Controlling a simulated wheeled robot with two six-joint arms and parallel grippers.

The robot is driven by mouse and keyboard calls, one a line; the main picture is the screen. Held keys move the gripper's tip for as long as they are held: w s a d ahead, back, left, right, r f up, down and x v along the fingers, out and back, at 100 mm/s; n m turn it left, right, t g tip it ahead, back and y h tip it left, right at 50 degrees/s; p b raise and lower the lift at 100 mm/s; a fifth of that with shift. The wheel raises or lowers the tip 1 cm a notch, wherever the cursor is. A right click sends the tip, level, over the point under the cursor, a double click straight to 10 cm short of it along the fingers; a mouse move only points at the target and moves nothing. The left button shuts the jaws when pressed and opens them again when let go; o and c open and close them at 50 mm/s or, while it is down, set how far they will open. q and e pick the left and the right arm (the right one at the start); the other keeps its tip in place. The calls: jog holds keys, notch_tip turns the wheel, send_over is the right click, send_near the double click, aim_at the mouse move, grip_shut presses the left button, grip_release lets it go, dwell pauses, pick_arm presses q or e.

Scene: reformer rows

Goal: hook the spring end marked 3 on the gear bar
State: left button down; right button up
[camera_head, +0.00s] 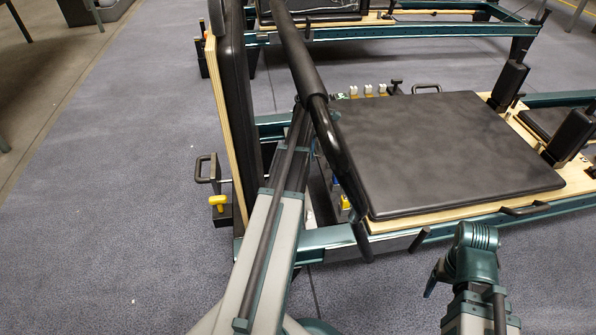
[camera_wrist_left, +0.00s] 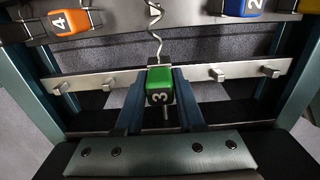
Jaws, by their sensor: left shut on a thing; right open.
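In the left wrist view, the green spring end marked 3 (camera_wrist_left: 160,84) sits between the fingers of my left gripper (camera_wrist_left: 161,78), which is shut on it. Its coiled spring (camera_wrist_left: 153,32) runs up from it. The pale metal gear bar (camera_wrist_left: 205,76), with small square hooks, crosses right behind the green block. I cannot tell whether the block touches the bar. In the head view, my left gripper is hidden behind the foot bar and frame. My right gripper (camera_head: 436,278) is open and empty, low at the right, apart from the reformer.
An orange spring end marked 4 (camera_wrist_left: 70,21) and a blue one marked 2 (camera_wrist_left: 243,7) are at the far side. The black foot bar (camera_head: 318,105) slants above the work area. The padded carriage (camera_head: 440,150) lies to the right. Open carpet (camera_head: 110,200) is at left.

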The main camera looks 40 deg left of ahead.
pick_arm(q)
jog(key=shift+s+a, duration=1.35)
jog(key=shift+s, duration=0.25)
jog(key=shift+f+b, duration=0.3)
jog(key=shift+f+b, duration=2.25)
jog(key=shift+f, duration=0.05)
jog(key=shift+c, duration=2.2)
grip_release()
jog(key=shift+r, duration=0.1)
notch_tip(320, 180, up, 14)
jog(key=p, duration=1.4)
